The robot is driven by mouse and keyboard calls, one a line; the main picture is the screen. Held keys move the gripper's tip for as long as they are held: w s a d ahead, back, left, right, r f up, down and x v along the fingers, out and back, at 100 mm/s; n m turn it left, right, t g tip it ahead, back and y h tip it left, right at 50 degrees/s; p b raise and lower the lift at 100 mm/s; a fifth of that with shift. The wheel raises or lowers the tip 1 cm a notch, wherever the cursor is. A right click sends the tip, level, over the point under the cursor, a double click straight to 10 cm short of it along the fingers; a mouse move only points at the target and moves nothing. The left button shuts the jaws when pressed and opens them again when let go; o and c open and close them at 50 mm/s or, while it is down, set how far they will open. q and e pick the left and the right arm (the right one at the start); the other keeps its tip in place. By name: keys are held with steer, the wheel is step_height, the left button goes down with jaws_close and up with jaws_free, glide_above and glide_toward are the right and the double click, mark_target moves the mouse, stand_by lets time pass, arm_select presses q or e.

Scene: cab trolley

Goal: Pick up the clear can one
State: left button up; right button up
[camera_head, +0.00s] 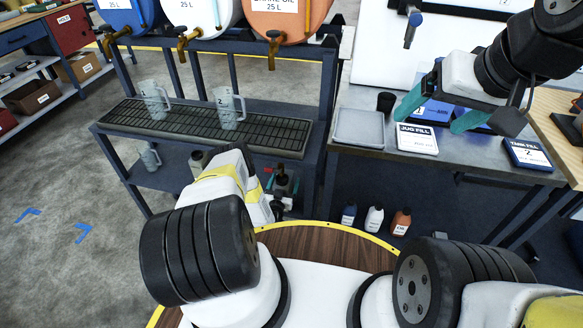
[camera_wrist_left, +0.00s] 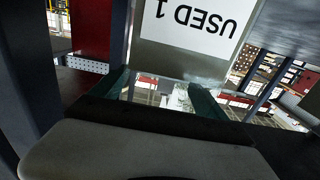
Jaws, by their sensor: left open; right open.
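Two clear jugs stand on the black grate in the head view: one at the left (camera_head: 153,100), its mark too small to read, and one marked 2 (camera_head: 228,110). Another clear vessel (camera_head: 149,155) sits lower, under the grate. My left gripper (camera_wrist_left: 162,88) is open and low beneath the grate's right end, mostly hidden in the head view by my arm. In the left wrist view a pale container labelled USED 1 (camera_wrist_left: 195,25), upside down in that picture, is just beyond its fingers. My right gripper (camera_head: 440,108) is open and empty above the right-hand bench.
Drums with taps (camera_head: 285,15) hang above the grate (camera_head: 180,128). A grey tray (camera_head: 359,128), a JUG FILL card (camera_head: 417,139) and a TANK FILL 2 box (camera_head: 527,154) are on the bench. Small bottles (camera_head: 375,218) stand below.

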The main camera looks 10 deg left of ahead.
arm_select(q)
jaws_close()
stand_by(0.3)
steer(key=s+r, duration=0.1)
steer(key=s, duration=1.7)
steer(key=shift+a, duration=0.3)
steer(key=shift+s, duration=0.1)
